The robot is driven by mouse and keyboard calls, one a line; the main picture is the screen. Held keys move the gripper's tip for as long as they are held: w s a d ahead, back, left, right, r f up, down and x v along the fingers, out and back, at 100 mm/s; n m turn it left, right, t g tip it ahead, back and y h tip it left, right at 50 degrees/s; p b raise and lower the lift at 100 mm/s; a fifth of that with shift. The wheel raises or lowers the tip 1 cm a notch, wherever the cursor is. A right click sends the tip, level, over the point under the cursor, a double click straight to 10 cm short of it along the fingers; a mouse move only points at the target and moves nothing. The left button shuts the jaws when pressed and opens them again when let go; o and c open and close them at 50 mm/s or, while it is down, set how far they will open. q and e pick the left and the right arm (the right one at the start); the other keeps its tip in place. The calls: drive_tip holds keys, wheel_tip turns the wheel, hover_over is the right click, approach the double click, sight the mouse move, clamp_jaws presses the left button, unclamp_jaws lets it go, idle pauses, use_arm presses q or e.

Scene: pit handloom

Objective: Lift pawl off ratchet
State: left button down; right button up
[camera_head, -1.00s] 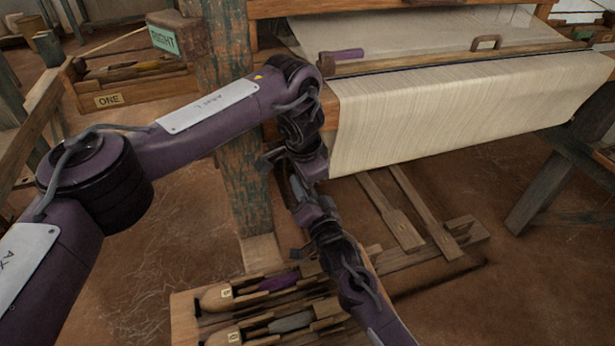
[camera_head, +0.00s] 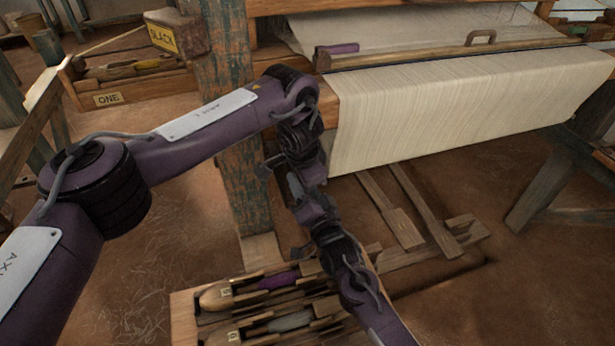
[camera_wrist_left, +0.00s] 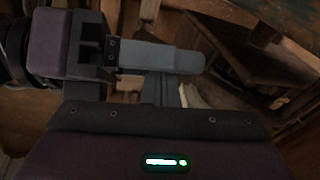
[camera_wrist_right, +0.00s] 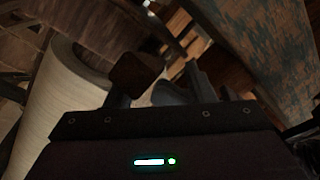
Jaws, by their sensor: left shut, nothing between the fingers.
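The cloth beam with cream cloth (camera_head: 460,100) runs along the loom front. Its left end, by the worn blue-painted post (camera_head: 225,110), is covered by my arms in the head view. I cannot make out the pawl or ratchet in any view. My left arm comes in from the left and bends down at the beam's end. My left gripper's grey fingers (camera_wrist_left: 185,60) are shut and empty in the left wrist view. My right gripper (camera_wrist_right: 165,85) is dark in the right wrist view, between the cloth roll (camera_wrist_right: 65,100) and the post; its opening is unclear.
A wooden tray (camera_head: 183,315) with several shuttles lies on the floor below. Treadles (camera_head: 425,210) stand to its right. A block with a yellow BLACK sign (camera_head: 163,38) sits left of the post, above a box marked ONE (camera_head: 108,98). Floor at left is open.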

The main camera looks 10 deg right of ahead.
drive_tip(key=v, duration=1.2)
drive_tip(key=s+d+f+m+g+h, duration=0.2)
drive_tip(key=d+f+m+h, duration=0.3)
drive_tip(key=d, duration=0.6)
drive_tip(key=s+d+f+m+g+h, duration=0.2)
drive_tip(key=d+f+m+h, duration=0.3)
drive_tip(key=d, duration=0.7)
drive_tip(key=s+d+f+m+g+h, duration=0.2)
drive_tip(key=s+d+f+g, duration=0.5)
drive_tip(key=s+d+f, duration=0.4)
drive_tip(key=s+f+n+g, duration=0.9)
drive_tip(key=s+f, duration=1)
drive_tip(key=s, duration=0.5)
use_arm(q)
drive_tip(key=shift+f, duration=0.1)
use_arm(e)
drive_tip(key=a+f+n+t+y, duration=0.1)
drive_tip(key=a+f+n+y, duration=0.2)
drive_tip(key=a, duration=0.7)
drive_tip(key=a+f+n+t+y, duration=0.1)
drive_tip(key=a+f+n+y, duration=0.2)
drive_tip(key=a+f+n, duration=0.5)
drive_tip(key=shift+a+f+y, duration=0.25)
drive_tip(key=shift+a+y, duration=0.05)
drive_tip(key=shift+a, duration=0.7)
